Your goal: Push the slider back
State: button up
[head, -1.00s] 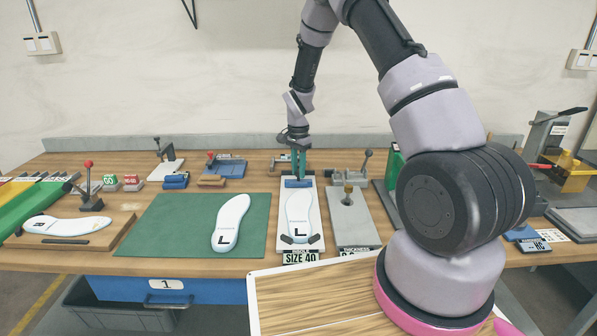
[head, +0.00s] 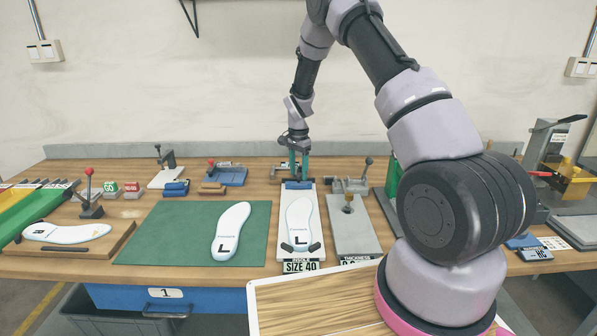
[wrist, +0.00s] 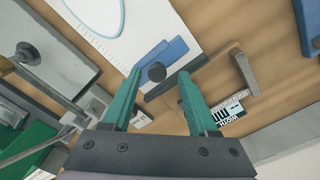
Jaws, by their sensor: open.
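The size gauge is a white plate (head: 311,252) on the bench, marked SIZE 40. A white insole marked L (head: 299,224) lies on it. The blue slider (head: 298,185) sits near the plate's far end, with a small gap to the insole. In the wrist view the slider (wrist: 163,56) has a dark round knob (wrist: 157,72) and lies close to a dark end bar (wrist: 178,78). My gripper (head: 298,178) is open over the slider. In the wrist view its green fingers (wrist: 160,74) stand on either side of the knob; contact cannot be told.
A second insole (head: 231,230) lies on the green mat (head: 160,235) to the left. A grey thickness gauge (head: 352,232) with a lever stands close on the right.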

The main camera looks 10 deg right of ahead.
notch_tip(320, 180, up, 11)
dwell(0.4)
jog(key=s+d+r+n+t+y, duration=0.1)
jog(key=s+d+r+n+t, duration=0.1)
jog(key=s+r, duration=0.75)
jog(key=s+d+r+n+t+y, duration=0.1)
jog(key=s+r, duration=0.5)
jog(key=r, duration=0.7)
jog(key=s+r+n+t, duration=0.2)
jog(key=s, duration=0.8)
jog(key=s+d+r+n+t, duration=0.1)
jog(key=s+r+n+t, duration=0.1)
jog(key=s, duration=0.8)
jog(key=shift+s+d+r, duration=0.25)
jog(key=shift+s+r, duration=0.05)
jog(key=shift+s, duration=0.05)
